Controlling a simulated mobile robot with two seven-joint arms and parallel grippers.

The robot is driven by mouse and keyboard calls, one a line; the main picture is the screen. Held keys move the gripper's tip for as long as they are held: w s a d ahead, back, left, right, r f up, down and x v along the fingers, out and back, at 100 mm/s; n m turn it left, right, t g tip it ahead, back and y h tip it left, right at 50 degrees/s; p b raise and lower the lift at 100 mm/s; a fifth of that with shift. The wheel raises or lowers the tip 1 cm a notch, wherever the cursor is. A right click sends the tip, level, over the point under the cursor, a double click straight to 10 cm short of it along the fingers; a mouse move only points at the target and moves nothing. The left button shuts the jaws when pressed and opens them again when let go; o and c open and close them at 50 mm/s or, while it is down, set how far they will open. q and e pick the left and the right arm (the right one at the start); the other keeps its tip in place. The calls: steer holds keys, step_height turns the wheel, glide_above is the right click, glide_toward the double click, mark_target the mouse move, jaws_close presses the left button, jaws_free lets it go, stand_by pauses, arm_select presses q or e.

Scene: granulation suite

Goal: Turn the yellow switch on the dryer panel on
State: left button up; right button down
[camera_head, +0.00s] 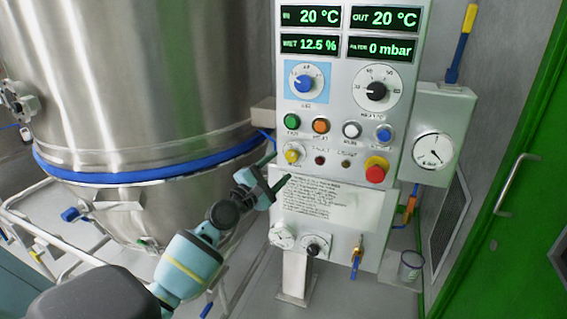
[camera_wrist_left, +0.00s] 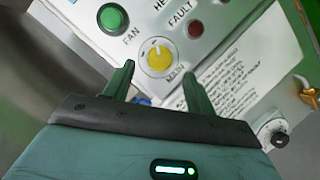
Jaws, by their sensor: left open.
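The yellow switch (camera_head: 292,156) is a round knob at the lower left of the dryer panel (camera_head: 337,130), below the green FAN button (camera_head: 292,121). In the left wrist view the yellow switch (camera_wrist_left: 159,58) shows a light pointer mark near its top and lies between and beyond my fingertips. My left gripper (camera_head: 281,172) is open and empty, just below and left of the switch; its fingers also show in the left wrist view (camera_wrist_left: 158,70). Whether a fingertip touches the panel, I cannot tell. My right gripper is not in view.
Beside the switch are a dark red fault lamp (camera_head: 319,160) and an orange button (camera_head: 320,125). A red emergency stop on yellow (camera_head: 375,170) sticks out at the right. A steel vessel (camera_head: 140,80) stands left, a green door (camera_head: 520,190) right.

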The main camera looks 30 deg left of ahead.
arm_select(q)
steer(key=shift+v, duration=1.3)
steer(key=s+d+f+m+g, duration=0.2)
steer(key=s+d+f+m, duration=0.25)
steer(key=f, duration=0.45)
steer(key=s+d+f+m+g, duration=0.2)
steer(key=s+d+f+m, duration=0.2)
steer(key=s+f, duration=0.3)
steer(key=s+d+f+m+g, duration=0.2)
steer(key=s+d+f+m, duration=0.2)
steer(key=f, duration=0.6)
steer(key=s+d+f+m+g, duration=0.1)
steer(key=s+d+f+m, duration=0.2)
steer(key=s, duration=0.4)
steer(key=s+d+f+m+g, duration=0.2)
steer(key=s+f+m, duration=0.2)
steer(key=s, duration=0.4)
steer(key=s+d+f+m+g, duration=0.2)
steer(key=s+d+f+m, duration=0.1)
steer(key=s, duration=0.5)
steer(key=shift+s+d+f+m, duration=0.25)
steer(key=shift+d+f+m, duration=0.15)
steer(key=shift+m, duration=0.75)
